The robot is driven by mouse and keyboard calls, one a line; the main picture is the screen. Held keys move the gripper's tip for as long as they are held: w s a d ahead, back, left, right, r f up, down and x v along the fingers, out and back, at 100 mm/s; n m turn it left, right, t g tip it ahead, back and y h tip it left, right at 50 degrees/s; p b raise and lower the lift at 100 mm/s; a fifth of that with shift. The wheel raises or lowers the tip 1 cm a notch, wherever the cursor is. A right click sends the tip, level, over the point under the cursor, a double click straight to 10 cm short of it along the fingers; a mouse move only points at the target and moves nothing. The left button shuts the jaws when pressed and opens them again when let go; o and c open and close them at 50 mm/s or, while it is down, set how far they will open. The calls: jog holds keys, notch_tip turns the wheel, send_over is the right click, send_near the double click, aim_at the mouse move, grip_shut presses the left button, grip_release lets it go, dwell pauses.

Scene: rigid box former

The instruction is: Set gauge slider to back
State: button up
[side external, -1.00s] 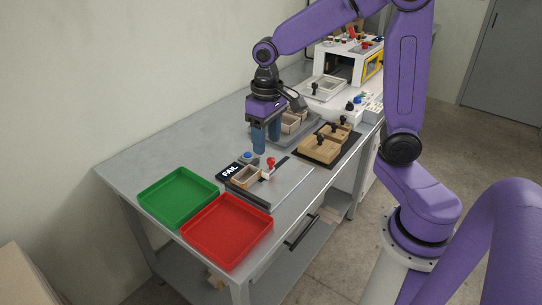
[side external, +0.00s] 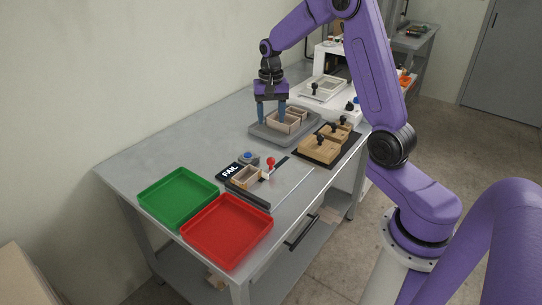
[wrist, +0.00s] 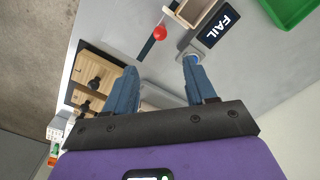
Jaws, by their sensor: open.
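The gauge stands on the bench with a red ball knob (side external: 271,162) on its slider; the knob also shows in the wrist view (wrist: 159,33), beside a dark slot. A small open wooden box (side external: 246,177) sits at the gauge, next to a black display reading FAIL (side external: 230,171). My gripper (side external: 271,121) is open and empty, over or near the grey tray, apart from the knob. In the wrist view its two blue fingers (wrist: 160,68) are spread, with the knob ahead of them. Which end of its travel the slider is at, I cannot tell.
A blue button (side external: 248,155) is beside the gauge. A grey tray (side external: 262,136) holds open boxes. Wooden blocks with black knobs (side external: 320,149) lie on a black mat. A green tray (side external: 178,197) and a red tray (side external: 227,231) are at the near end. The bench's wall side is clear.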

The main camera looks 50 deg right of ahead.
aim_at(271, 159)
notch_tip(271, 159, down, 15)
jog(key=shift+f, duration=0.1)
dwell(0.4)
